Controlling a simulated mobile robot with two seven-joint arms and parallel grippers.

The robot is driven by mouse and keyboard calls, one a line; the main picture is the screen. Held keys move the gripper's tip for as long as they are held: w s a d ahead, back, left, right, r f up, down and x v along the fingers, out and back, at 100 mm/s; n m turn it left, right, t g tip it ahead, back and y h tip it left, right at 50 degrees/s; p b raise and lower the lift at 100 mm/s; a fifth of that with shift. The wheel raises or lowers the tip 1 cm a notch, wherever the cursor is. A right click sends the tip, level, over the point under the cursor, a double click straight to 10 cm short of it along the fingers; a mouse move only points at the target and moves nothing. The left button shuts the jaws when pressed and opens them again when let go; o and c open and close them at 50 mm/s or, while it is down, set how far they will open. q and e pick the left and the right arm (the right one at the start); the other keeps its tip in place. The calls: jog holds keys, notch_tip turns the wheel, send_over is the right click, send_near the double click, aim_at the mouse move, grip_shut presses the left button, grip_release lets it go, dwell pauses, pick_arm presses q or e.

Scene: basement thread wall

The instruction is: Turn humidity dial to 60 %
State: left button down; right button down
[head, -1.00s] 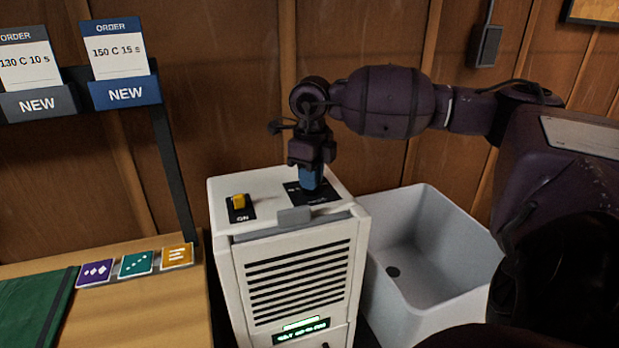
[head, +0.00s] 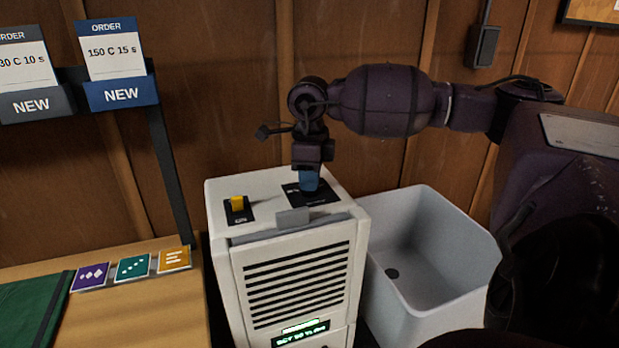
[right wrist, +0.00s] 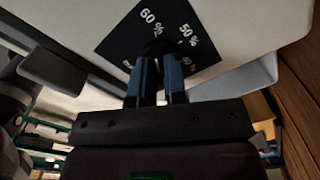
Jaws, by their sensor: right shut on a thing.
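The white dehumidifier cabinet (head: 300,225) stands in the middle of the head view. The black humidity dial plate (head: 326,196) is on the right of its top. In the right wrist view the plate (right wrist: 125,47) shows 60 % and 50 % marks, with another label partly hidden. My right gripper (head: 309,186) points down, its blue fingers shut on the dark dial (right wrist: 158,48). The fingers hide most of the dial, so I cannot tell where it points. The green-lit display (head: 300,335) on the front is too small to read surely. My left gripper is not in view.
A yellow switch (head: 238,203) sits on the cabinet top, left of the dial. A grey tab (head: 293,217) stands at its front edge. A grey-white open tub (head: 425,225) is on the right, a wooden table (head: 150,310) with coloured cards on the left.

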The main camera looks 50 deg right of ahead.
jog(key=c, duration=1.2)
grip_release()
jog(key=shift+o, duration=0.2)
jog(key=shift+r, duration=0.1)
jog(key=shift+r, duration=0.25)
notch_tip(320, 180, up, 10)
jog(key=shift+r, duration=0.1)
jog(key=shift+s, duration=0.1)
